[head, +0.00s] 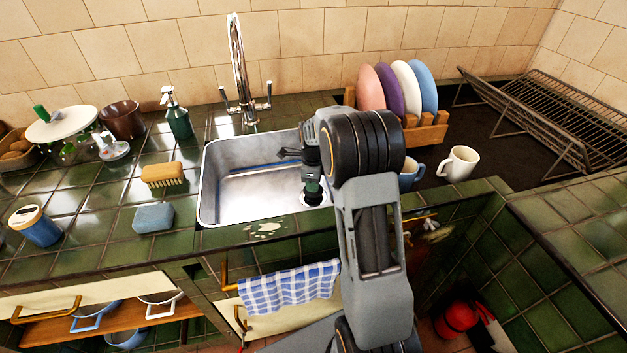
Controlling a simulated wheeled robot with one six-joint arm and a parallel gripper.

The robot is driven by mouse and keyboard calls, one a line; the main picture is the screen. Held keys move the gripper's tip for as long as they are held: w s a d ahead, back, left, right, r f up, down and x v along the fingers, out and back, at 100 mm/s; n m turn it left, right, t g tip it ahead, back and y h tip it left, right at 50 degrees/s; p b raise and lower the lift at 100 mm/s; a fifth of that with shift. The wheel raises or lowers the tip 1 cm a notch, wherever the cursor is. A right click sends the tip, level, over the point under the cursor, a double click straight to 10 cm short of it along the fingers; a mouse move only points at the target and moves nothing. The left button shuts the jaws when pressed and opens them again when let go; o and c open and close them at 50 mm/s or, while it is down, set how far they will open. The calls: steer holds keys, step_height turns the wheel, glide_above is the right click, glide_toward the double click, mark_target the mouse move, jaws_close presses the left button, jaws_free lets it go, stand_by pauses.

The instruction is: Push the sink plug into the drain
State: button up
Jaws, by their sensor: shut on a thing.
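The steel sink (225,205) is set into the green tiled counter. My gripper (313,182) reaches down into the sink's right front part and is shut on a small dark plug (312,197). The fingers hide most of the plug. A pale ring shows around the plug's lower part, at or just above the sink floor, and looks like the drain (304,203). I cannot tell whether the plug is seated in it or held just above. My arm covers the sink's right side.
A tap (238,70) stands behind the sink. A brush (162,175) and a blue sponge (153,218) lie to its left. A white mug (459,163), a blue mug (409,175) and a plate rack (428,133) are to the right. A checked towel (290,288) hangs in front.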

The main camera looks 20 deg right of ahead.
steer(key=shift+f+b, duration=0.65)
steer(key=shift+f, duration=0.55)
stand_by(0.6)
steer(key=o, duration=1)
steer(key=shift+r, duration=0.3)
steer(key=shift+r+p, duration=1.8)
steer(key=shift+r, duration=0.2)
step_height(320, 180, up, 14)
steer(key=shift+f+p, duration=0.1)
steer(key=shift+p, duration=0.95)
